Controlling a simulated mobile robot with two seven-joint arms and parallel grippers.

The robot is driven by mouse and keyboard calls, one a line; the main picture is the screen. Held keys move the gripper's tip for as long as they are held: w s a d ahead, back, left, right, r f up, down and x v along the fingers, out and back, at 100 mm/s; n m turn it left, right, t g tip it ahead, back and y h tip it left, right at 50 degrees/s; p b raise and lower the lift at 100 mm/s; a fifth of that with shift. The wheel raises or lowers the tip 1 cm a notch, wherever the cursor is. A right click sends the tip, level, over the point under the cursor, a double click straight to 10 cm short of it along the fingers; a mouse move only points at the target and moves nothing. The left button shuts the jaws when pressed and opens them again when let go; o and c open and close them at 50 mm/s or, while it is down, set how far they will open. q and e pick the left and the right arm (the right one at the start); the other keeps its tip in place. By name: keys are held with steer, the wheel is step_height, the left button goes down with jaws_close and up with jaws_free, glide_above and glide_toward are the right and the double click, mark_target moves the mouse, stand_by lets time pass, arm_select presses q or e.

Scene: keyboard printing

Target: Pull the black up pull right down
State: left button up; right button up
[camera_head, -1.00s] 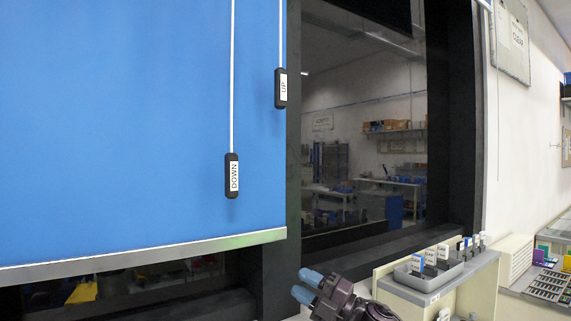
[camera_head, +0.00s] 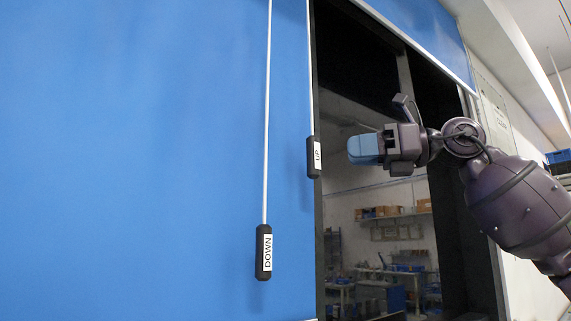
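The black UP pull (camera_head: 313,157) hangs on a white cord at the right edge of the blue blind (camera_head: 150,150). The black DOWN pull (camera_head: 264,252) hangs lower and to its left on a longer cord. Both hang straight and free. My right gripper (camera_head: 352,149) is just right of the UP pull at about its height, with its blue fingertips pointing left towards it and a gap between. The fingertips overlap in this view, so their opening is hidden. My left gripper is out of view.
A dark window frame (camera_head: 405,70) and glass stand behind my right gripper. Through the glass show shelves and tables (camera_head: 398,212). A second blue blind (camera_head: 425,30) is at the upper right. Open space lies in front of the blind.

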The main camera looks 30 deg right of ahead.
mark_target(311, 179)
steer(key=p+x, duration=0.1)
steer(key=x, duration=0.3)
steer(key=p+x, duration=0.2)
steer(key=x, duration=0.3)
steer(key=shift+r, duration=0.2)
steer(key=shift+w+a+f, duration=0.1)
steer(key=shift+w+a, duration=0.35)
steer(key=shift+c, duration=0.2)
jaws_close()
